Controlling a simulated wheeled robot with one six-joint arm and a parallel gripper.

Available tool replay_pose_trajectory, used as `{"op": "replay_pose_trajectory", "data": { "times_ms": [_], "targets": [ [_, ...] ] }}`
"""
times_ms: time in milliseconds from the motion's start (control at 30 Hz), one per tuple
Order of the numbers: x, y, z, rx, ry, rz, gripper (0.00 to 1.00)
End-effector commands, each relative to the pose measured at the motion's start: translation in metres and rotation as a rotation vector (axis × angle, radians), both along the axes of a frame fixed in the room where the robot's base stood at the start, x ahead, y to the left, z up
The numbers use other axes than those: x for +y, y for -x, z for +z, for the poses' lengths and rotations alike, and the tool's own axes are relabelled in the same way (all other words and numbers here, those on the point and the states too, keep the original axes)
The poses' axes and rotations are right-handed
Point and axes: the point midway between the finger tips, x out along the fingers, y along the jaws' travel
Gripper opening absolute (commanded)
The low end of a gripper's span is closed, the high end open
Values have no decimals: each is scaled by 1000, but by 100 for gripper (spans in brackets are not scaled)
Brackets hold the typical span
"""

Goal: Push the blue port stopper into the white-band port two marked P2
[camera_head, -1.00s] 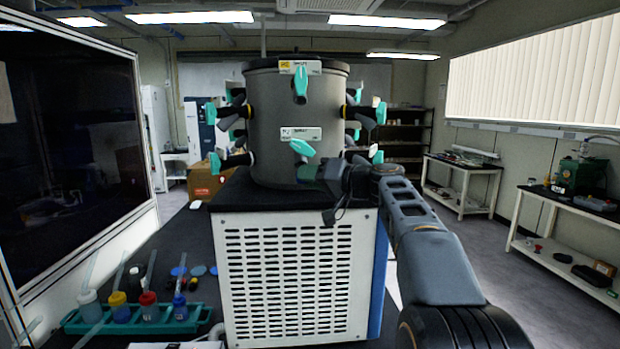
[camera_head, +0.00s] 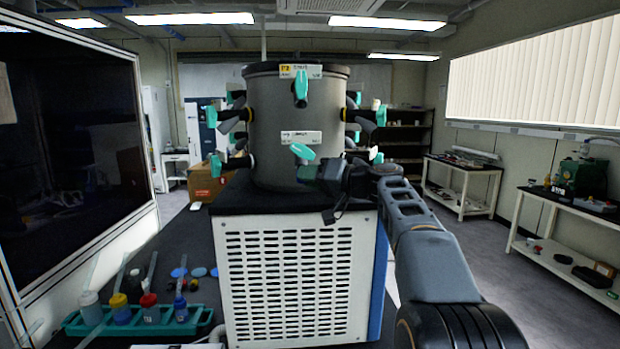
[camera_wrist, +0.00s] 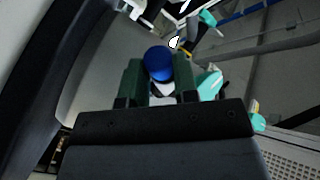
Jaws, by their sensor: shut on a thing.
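My gripper (camera_head: 318,173) is at the lower front of the grey drum, just below a teal valve handle (camera_head: 302,151). In the wrist view my gripper (camera_wrist: 158,78) has its green fingers shut on the blue port stopper (camera_wrist: 158,63), whose round blue end shows between them. The stopper is hidden in the head view. A white part shows just below the blue end; I cannot tell what it belongs to. The front ports carry a lower white label (camera_head: 301,137) and an upper yellow-white label (camera_head: 300,71), both too blurred to read. I cannot tell whether the stopper touches a port.
Ports with teal handles stick out around the drum (camera_head: 275,120), which stands on a white vented cabinet (camera_head: 297,280). Capped bottles stand in a green rack (camera_head: 205,318) at lower left, near small blue discs (camera_head: 199,272). A dark glass panel stands at left.

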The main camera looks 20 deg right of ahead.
Motion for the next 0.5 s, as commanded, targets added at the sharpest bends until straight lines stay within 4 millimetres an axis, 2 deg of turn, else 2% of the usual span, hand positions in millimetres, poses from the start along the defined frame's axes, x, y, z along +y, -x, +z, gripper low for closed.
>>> {"op": "replay_pose_trajectory", "data": {
  "times_ms": [200,233,500],
  "targets": [
    [-1,-3,6,-4,-2,-3,0],
    [-1,-3,5,-5,-2,-3,30],
    [-1,-3,4,-2,0,-1,56]
  ]
}}
